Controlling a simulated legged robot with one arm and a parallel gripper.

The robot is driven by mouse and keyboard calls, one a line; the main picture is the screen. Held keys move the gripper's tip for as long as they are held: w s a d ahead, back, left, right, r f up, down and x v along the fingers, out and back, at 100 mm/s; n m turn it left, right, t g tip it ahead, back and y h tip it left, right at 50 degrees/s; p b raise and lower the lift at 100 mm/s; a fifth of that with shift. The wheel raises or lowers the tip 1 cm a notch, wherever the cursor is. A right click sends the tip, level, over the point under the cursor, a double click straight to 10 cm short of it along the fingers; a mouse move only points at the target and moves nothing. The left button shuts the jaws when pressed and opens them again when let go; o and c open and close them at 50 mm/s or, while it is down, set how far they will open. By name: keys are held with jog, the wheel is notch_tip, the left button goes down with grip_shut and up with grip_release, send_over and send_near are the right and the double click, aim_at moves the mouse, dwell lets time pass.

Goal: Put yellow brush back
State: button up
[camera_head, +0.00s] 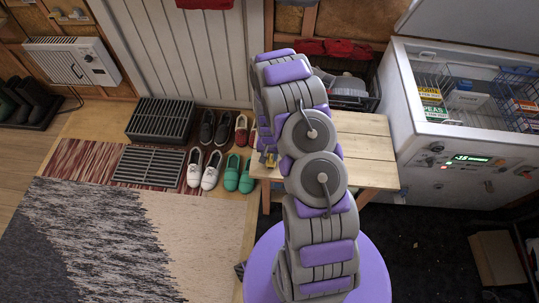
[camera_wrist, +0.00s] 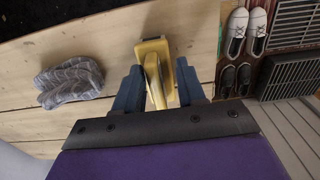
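The yellow brush (camera_wrist: 154,70) is between the two blue fingers of my gripper (camera_wrist: 160,84) in the wrist view. My arm hides most of the gripper there. I cannot tell whether the brush touches the bench.
A crumpled grey cloth (camera_wrist: 70,82) lies on the boards left of the gripper. Several pairs of shoes (camera_head: 210,170) and dark slatted racks (camera_head: 160,120) stand left of the bench. An open chest freezer (camera_head: 440,150) is at the right. A patterned rug (camera_head: 90,240) covers the left floor.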

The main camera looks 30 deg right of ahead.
jog(key=shift+d+r, duration=0.15)
jog(key=shift+d, duration=0.1)
jog(key=r, duration=0.1)
jog(key=d+r+p, duration=0.1)
jog(key=r, duration=0.1)
jog(key=shift+w+d+r, duration=0.1)
jog(key=shift+d+r, duration=0.1)
notch_tip(320, 180, up, 12)
jog(key=a+p, duration=0.2)
notch_tip(320, 180, up, 12)
jog(key=n, duration=0.2)
send_over(271, 156)
jog(key=s+a, duration=0.5)
jog(key=s+a+r+n, duration=0.1)
jog(key=s+a+r, duration=0.35)
jog(key=r, duration=0.25)
jog(key=s+a+r+n+g, duration=0.1)
jog(key=s+r, duration=0.4)
jog(key=s, duration=0.6)
jog(key=s+a+r+n, duration=0.2)
jog(key=s+r, duration=0.4)
jog(key=s, duration=0.4)
jog(key=shift+s+a+n+g, duration=0.25)
jog(key=shift+s+n+g, duration=0.1)
jog(key=shift+n+g, duration=0.05)
jog(key=shift+a, duration=0.2)
